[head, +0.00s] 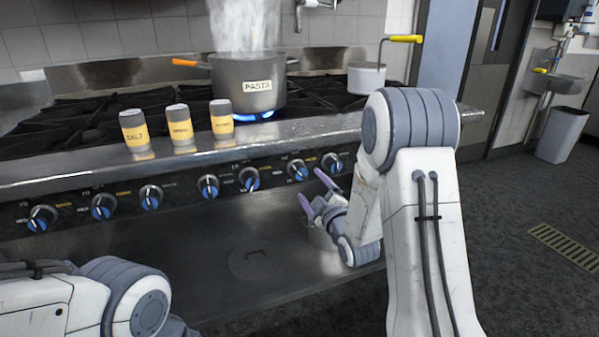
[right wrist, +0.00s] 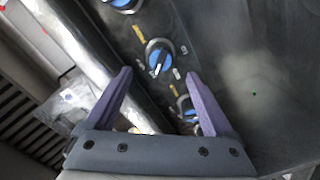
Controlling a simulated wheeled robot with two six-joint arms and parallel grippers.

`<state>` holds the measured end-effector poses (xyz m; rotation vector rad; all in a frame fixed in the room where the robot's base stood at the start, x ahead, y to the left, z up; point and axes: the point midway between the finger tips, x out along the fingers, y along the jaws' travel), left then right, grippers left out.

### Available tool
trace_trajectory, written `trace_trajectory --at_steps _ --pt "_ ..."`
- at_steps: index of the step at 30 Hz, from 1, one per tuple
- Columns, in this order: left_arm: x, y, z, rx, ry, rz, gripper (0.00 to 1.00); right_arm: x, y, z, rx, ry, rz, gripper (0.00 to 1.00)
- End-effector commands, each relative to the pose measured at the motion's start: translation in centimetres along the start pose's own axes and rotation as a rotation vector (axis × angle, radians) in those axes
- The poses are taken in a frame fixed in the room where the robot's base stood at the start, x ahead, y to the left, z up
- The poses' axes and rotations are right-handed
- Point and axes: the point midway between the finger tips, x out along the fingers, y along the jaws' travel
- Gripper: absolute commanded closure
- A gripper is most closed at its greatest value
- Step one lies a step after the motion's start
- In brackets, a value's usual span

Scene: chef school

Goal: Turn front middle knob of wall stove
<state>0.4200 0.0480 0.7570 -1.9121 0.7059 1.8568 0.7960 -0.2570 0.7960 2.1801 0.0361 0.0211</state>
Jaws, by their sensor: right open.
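The wall stove's front panel (head: 175,205) carries a row of black knobs with blue faces. The middle knob (head: 208,186) of the row is left of my right gripper (head: 311,185) in the head view. My right gripper is open and empty, with purple fingers, in front of the panel near the right-end knobs (head: 298,169). In the right wrist view, one knob (right wrist: 160,57) shows just past and between the fingertips (right wrist: 159,73). Another knob (right wrist: 188,105) is partly hidden by a finger. I cannot tell whether the fingers touch any knob. My left gripper is out of view.
A steaming pot labelled PASTA (head: 248,84) stands over a lit blue flame. Three shakers (head: 180,124) stand near the stove's front edge. A white pot (head: 367,79) with a yellow handle is at the back right.

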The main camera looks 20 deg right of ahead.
Motion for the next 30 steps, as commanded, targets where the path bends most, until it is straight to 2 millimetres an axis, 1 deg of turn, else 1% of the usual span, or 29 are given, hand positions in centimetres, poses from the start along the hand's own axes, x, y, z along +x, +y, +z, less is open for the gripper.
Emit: trace_trajectory --at_steps 1,6,9,12,15,18,25,26,27,29,30 --pt "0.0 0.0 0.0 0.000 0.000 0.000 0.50 1.0 -0.1 -0.1 0.000 0.003 0.001 0.13" --pt "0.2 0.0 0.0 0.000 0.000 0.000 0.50 4.3 -0.1 -0.1 0.001 0.003 0.000 0.13" --pt "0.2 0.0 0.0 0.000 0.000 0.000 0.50 6.0 -0.1 -0.1 0.002 0.002 0.000 0.13" --pt "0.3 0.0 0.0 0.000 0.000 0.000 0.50 7.2 -0.1 -0.1 0.002 0.002 0.000 0.13" --pt "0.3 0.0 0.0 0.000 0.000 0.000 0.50 8.0 -0.1 -0.1 0.002 0.001 -0.001 0.13" --pt "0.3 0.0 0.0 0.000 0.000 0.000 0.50 8.3 -0.1 -0.1 0.003 0.000 -0.002 0.13" --pt "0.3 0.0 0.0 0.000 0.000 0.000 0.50 8.3 -0.1 -0.1 0.003 -0.001 -0.002 0.13" --pt "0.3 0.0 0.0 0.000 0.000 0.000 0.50 8.3 -0.1 -0.1 0.003 -0.001 -0.002 0.20" --pt "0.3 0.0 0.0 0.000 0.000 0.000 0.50 8.3 -0.1 -0.1 0.003 -0.001 -0.002 0.36" --pt "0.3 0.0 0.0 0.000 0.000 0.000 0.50 8.3 -0.1 -0.1 0.003 -0.001 -0.002 0.59" --pt "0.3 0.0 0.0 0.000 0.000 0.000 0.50 8.3 -0.1 -0.1 0.003 -0.001 -0.002 0.74"
